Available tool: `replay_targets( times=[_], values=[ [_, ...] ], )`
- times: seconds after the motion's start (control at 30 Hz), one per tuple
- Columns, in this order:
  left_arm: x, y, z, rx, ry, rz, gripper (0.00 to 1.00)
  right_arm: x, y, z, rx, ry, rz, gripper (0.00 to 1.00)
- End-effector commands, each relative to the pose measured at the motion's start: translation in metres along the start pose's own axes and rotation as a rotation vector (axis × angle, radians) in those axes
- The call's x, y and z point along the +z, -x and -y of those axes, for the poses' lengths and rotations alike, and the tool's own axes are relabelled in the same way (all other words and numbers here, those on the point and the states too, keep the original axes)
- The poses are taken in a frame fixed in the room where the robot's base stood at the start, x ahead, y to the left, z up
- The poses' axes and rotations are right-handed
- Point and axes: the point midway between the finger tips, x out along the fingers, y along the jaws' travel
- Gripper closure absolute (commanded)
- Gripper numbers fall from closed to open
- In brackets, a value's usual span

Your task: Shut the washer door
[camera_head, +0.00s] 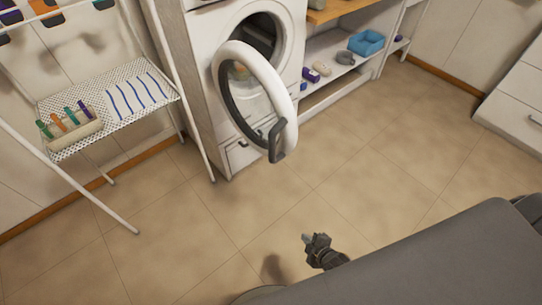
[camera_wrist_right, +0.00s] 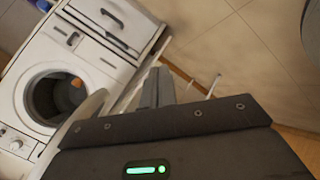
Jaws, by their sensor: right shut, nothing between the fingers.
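The white washer (camera_head: 202,55) stands at the top centre in the head view. Its round door (camera_head: 290,102) is swung wide open toward me, with a dark handle at its lower edge, and the dark drum opening shows behind it. In the right wrist view the washer (camera_wrist_right: 25,55) is at the left, seen tilted, with the door (camera_wrist_right: 88,108) partly hidden behind my gripper. My right gripper (camera_head: 306,238) is shut and empty, below the door and apart from it in the head view. It also shows in the right wrist view (camera_wrist_right: 158,72). My left gripper is not in view.
A white drying rack (camera_head: 110,83) with a striped cloth and a basket of coloured pegs stands left of the washer. Shelves (camera_head: 335,50) with a blue bin (camera_head: 367,43) stand to the right. A white drawer unit (camera_head: 515,100) is at far right. The tiled floor between is clear.

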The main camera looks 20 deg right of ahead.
Motion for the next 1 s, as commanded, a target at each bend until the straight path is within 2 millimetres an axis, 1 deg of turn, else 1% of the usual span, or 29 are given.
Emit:
replay_targets(
  times=[0.03,0.07,0.1,0.17,0.2,0.3,0.4,0.43,0.5,0.6,0.77,0.87,1.0],
  values=[
    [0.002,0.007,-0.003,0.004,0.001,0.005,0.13,-0.04,0.013,-0.041,0.088,0.115,-0.087,1.0],
    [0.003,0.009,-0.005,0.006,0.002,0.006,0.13,-0.061,0.02,-0.06,0.139,0.182,-0.13,1.0],
    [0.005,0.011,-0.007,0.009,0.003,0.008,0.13,-0.087,0.032,-0.085,0.208,0.266,-0.179,1.0],
    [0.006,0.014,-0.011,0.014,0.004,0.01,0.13,-0.123,0.052,-0.117,0.306,0.372,-0.239,1.0],
    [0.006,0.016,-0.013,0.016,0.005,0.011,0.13,-0.142,0.065,-0.135,0.367,0.434,-0.268,1.0],
    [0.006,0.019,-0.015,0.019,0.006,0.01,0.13,-0.18,0.096,-0.168,0.491,0.544,-0.317,1.0],
    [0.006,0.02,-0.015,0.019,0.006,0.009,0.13,-0.2,0.117,-0.187,0.57,0.608,-0.339,1.0],
    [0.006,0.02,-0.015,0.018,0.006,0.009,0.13,-0.204,0.12,-0.19,0.584,0.619,-0.342,1.0],
    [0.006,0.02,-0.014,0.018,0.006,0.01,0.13,-0.209,0.126,-0.194,0.604,0.635,-0.346,1.0],
    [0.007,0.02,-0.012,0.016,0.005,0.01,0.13,-0.21,0.126,-0.196,0.611,0.64,-0.347,1.0],
    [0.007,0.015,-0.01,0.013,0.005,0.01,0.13,-0.214,0.118,-0.199,0.612,0.639,-0.347,1.0],
    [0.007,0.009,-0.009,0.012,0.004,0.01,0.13,-0.221,0.106,-0.205,0.614,0.638,-0.348,1.0],
    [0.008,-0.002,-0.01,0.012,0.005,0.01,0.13,-0.234,0.083,-0.216,0.615,0.637,-0.348,1.0]
  ],
)
